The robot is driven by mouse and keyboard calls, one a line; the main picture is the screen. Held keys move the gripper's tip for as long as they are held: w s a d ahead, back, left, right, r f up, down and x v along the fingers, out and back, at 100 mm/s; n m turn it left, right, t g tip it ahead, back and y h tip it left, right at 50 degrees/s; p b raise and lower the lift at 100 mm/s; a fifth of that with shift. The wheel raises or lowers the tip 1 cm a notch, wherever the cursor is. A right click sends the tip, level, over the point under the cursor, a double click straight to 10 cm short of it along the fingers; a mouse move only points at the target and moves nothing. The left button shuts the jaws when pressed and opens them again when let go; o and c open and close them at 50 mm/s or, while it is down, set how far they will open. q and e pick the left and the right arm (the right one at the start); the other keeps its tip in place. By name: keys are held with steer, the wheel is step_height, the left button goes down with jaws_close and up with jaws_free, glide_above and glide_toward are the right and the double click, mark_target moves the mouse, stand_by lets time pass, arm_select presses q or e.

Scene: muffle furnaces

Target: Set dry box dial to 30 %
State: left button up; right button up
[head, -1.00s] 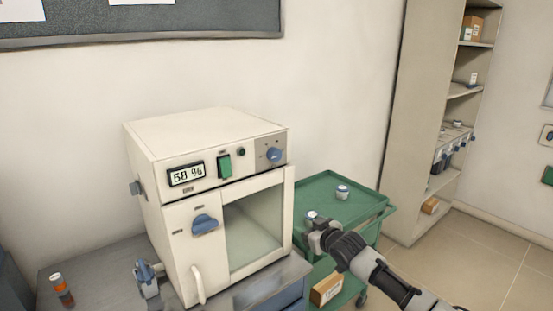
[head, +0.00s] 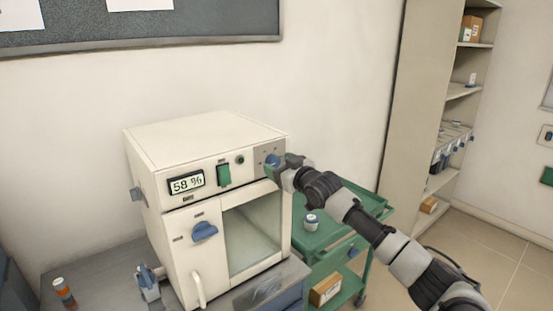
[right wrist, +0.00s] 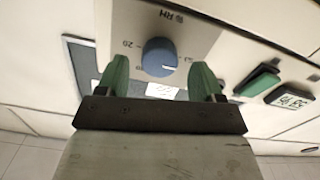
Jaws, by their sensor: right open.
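The white dry box (head: 215,137) stands on the bench in the head view, its display (head: 186,182) reading 58 %. Its blue dial (head: 271,161) is at the upper right of the front panel, partly covered by my right gripper (head: 282,163). In the right wrist view the dial (right wrist: 159,57) shows whole, with a small pale mark at its rim and the printed labels "% RH" and "20" nearby. My right gripper (right wrist: 161,72) is open, its two green fingertips on either side of the dial, with gaps showing between them and it. My left gripper is not in view.
The blue door latch (head: 204,231) is below. A green cart (head: 325,235) with a jar (head: 311,222) stands under my right arm. A shelf (head: 420,120) is at right.

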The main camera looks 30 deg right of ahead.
steer(key=shift+w, duration=0.9)
steer(key=c, duration=0.9)
